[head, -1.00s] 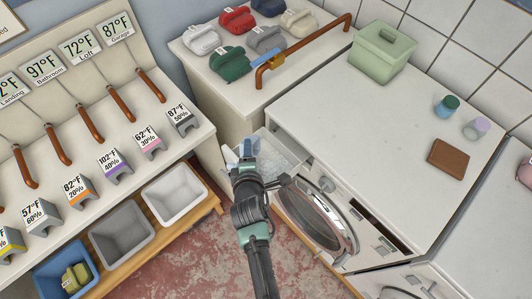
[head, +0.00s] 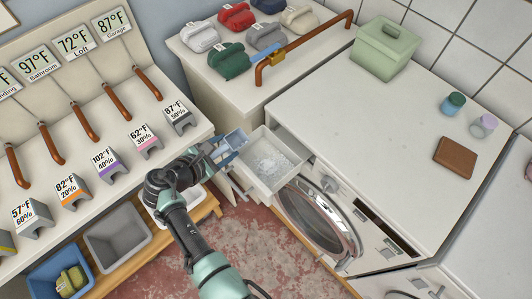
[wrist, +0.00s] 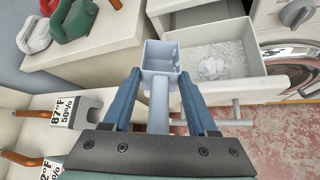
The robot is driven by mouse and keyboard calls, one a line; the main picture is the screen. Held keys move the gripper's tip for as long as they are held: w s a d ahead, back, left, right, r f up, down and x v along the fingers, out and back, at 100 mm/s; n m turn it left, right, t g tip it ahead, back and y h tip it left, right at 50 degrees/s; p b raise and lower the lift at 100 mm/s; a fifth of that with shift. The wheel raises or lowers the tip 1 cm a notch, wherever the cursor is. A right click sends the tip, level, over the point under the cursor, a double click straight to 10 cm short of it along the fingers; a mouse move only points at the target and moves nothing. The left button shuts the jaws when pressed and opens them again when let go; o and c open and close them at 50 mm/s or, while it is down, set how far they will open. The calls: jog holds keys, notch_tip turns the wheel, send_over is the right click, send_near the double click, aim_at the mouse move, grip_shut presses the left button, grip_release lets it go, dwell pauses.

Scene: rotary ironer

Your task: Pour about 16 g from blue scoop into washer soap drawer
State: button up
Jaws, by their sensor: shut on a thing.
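The blue scoop (head: 236,139) is held at the left edge of the open washer soap drawer (head: 251,184). In the wrist view the scoop (wrist: 160,56) shows its open cup facing the camera, with bare pale blue walls; I cannot make out powder inside. My gripper (head: 226,150) is shut on the scoop's handle, one blue finger on each side, as the wrist view (wrist: 160,78) shows. The drawer holds a heap of white powder (head: 272,162), which also shows in the wrist view (wrist: 211,66).
The washer (head: 318,215) stands right of the drawer, with a green lidded box (head: 382,52), cups and a brown block on top. The left bench (head: 120,135) carries brown levers and labelled blocks. Bins (head: 118,237) stand below it. A counter with coloured bundles is behind.

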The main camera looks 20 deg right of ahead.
jog(key=shift+w+a+r+n+h+b, duration=0.2)
jog(key=shift+w+a+n+h+b, duration=0.25)
jog(key=shift+w+a, duration=0.2)
jog(key=w+a+f+n+h+b, duration=0.1)
jog(key=b, duration=0.3)
jog(key=w+a+f+n+g+h+b, duration=0.1)
jog(key=b, duration=0.3)
jog(key=shift+a+g+h, duration=0.25)
jog(key=shift+a+g, duration=0.05)
jog(key=shift+a+r+b, duration=0.1)
jog(key=shift+a+b, duration=0.05)
jog(key=shift+b, duration=0.2)
